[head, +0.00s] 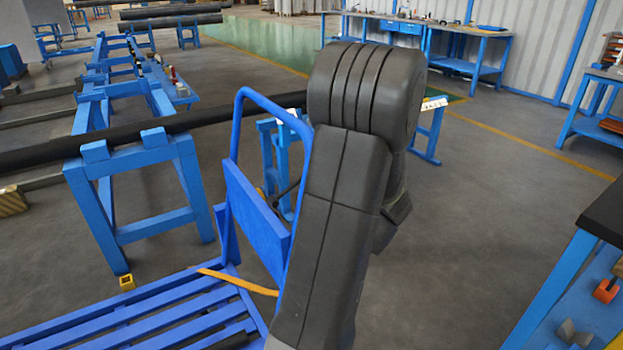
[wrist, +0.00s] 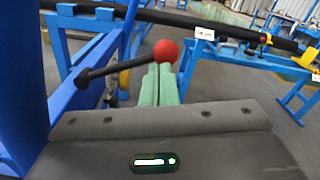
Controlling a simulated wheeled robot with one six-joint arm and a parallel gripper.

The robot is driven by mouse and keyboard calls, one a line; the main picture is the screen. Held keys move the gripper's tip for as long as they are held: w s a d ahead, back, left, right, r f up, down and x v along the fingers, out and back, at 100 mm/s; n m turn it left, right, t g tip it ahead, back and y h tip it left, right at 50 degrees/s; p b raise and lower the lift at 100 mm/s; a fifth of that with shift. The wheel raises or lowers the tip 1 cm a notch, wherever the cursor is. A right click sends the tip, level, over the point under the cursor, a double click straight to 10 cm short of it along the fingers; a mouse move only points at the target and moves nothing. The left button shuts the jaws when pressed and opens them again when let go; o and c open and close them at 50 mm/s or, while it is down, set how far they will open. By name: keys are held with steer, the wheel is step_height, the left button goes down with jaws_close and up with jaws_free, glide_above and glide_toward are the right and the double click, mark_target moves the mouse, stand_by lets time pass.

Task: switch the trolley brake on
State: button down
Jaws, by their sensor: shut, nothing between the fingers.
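The trolley (head: 255,225) is blue, with an upright handle frame and a slatted deck, left of my arm in the head view. In the wrist view a dark brake lever (wrist: 105,69) with a red ball knob (wrist: 166,52) sticks out to the right from a blue upright (wrist: 88,85). My gripper (wrist: 162,68) has pale green fingers, shut together and empty. Their tips appear right at the knob, just below it in the picture; I cannot tell whether they touch it. In the head view my own arm hides the gripper.
Blue trestles (head: 130,190) carry a long dark pipe (head: 40,155) on the left. A blue workbench (head: 560,290) stands at the right edge. Open grey floor (head: 480,220) lies between my arm and that bench. A yellow strap (head: 238,282) lies across the trolley deck.

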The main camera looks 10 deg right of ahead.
steer(key=p+v, duration=0.1)
steer(key=v, duration=0.8)
steer(key=shift+s, duration=0.2)
steer(key=shift+d, duration=0.15)
steer(key=w+a+f+m, duration=0.1)
steer(key=w+f+m, duration=0.1)
steer(key=f+m, duration=0.2)
steer(key=w+a+f+m, duration=0.2)
steer(key=f+m, duration=0.2)
steer(key=f, duration=0.3)
steer(key=shift+f+m+p, duration=0.3)
steer(key=shift+f+p, duration=0.1)
steer(key=shift+w+a, duration=0.1)
steer(key=w+a+r+b, duration=0.1)
steer(key=w+r, duration=0.2)
steer(key=w, duration=0.5)
steer(key=shift+w+a, duration=0.3)
steer(key=shift+w, duration=0.05)
